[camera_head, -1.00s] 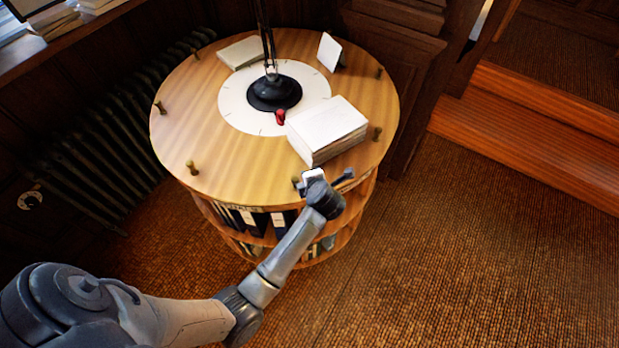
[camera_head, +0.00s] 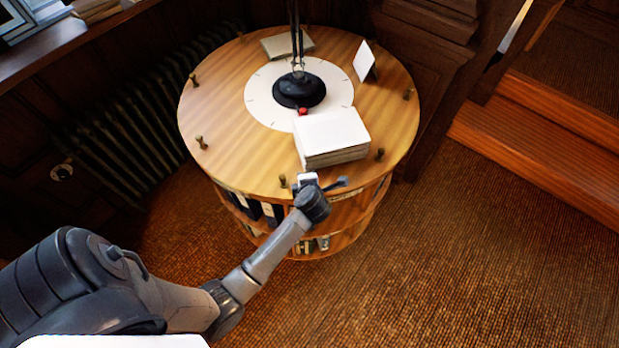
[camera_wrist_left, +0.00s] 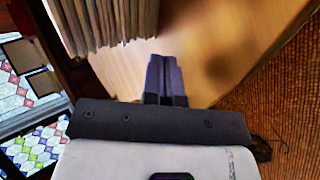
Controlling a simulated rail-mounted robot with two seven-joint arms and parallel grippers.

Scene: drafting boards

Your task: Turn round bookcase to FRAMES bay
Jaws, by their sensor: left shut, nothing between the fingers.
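The round wooden bookcase (camera_head: 225,115) stands at the centre of the head view, with short brass-coloured pegs around its top. A white dial (camera_head: 262,108) with tick marks and a red pointer (camera_head: 302,112) lies at its middle. Books show in the bays below; I cannot read the bay labels. My left gripper (camera_head: 303,178) is at the near rim, just right of a peg (camera_head: 283,181); I cannot tell if they touch. In the left wrist view its fingers (camera_wrist_left: 163,75) are together and empty, over the wooden top. My right gripper is out of view.
A black lamp base (camera_head: 299,91) stands on the dial. A thick white-topped stack (camera_head: 333,137), a standing white card (camera_head: 364,61) and a flat book (camera_head: 288,43) rest on the top. A radiator (camera_head: 120,145) is at left, wooden steps (camera_head: 540,140) at right. Carpet at front right is clear.

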